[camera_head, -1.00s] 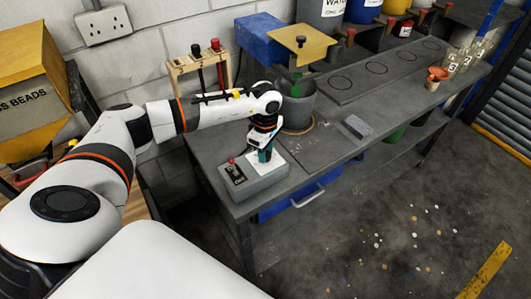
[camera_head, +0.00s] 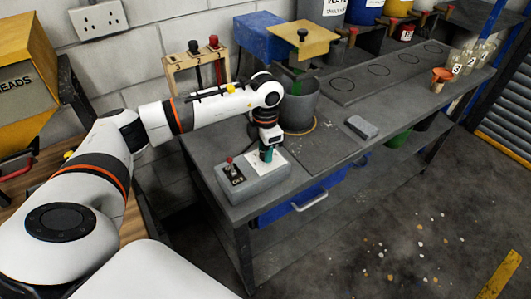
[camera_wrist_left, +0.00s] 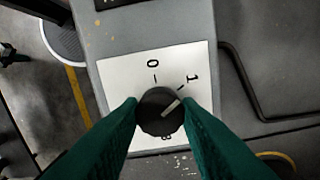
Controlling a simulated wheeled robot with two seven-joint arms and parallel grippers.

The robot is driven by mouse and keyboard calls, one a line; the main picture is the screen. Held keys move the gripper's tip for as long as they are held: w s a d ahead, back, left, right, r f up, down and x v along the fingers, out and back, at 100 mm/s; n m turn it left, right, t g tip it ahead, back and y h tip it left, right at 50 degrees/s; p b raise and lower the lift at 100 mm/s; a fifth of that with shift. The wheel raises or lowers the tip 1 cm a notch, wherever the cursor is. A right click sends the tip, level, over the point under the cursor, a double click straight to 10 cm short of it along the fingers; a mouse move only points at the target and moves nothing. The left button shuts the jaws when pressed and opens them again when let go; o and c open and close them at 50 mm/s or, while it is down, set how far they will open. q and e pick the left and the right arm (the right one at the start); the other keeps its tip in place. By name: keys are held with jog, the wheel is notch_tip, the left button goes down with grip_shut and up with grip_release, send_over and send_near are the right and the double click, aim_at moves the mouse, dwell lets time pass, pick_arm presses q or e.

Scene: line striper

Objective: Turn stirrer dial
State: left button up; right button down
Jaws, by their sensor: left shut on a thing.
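The stirrer dial (camera_wrist_left: 158,112) is a round black knob with a white pointer line on a white plate (camera_wrist_left: 112,62) marked 0, 1 and a partly hidden further mark. The pointer aims up and right, close to the 1. In the left wrist view, my left gripper (camera_wrist_left: 161,106) has its green fingers on either side of the dial, shut on it. In the head view, the left gripper (camera_head: 267,153) points down at the white plate on the grey control box (camera_head: 258,187), and it hides the dial. My right gripper is not in view.
A red-tipped switch (camera_head: 229,162) stands on the box left of the plate. A grey bucket (camera_head: 299,108) stands behind my left wrist. A wooden rack (camera_head: 180,66) is at the back. A grey block (camera_head: 361,126) lies on the bench to the right.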

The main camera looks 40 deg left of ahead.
pick_arm(q)
jog(key=n+b, duration=0.2)
jog(key=n, duration=0.3)
jog(key=shift+n, duration=0.3)
jog(key=n+b, duration=0.1)
jog(key=n, duration=0.4)
jog(key=shift+r, duration=0.1)
jog(key=shift+n, duration=0.3)
jog(key=o, duration=1)
jog(key=shift+c, duration=0.2)
notch_tip(320, 180, up, 12)
jog(key=b, duration=0.2)
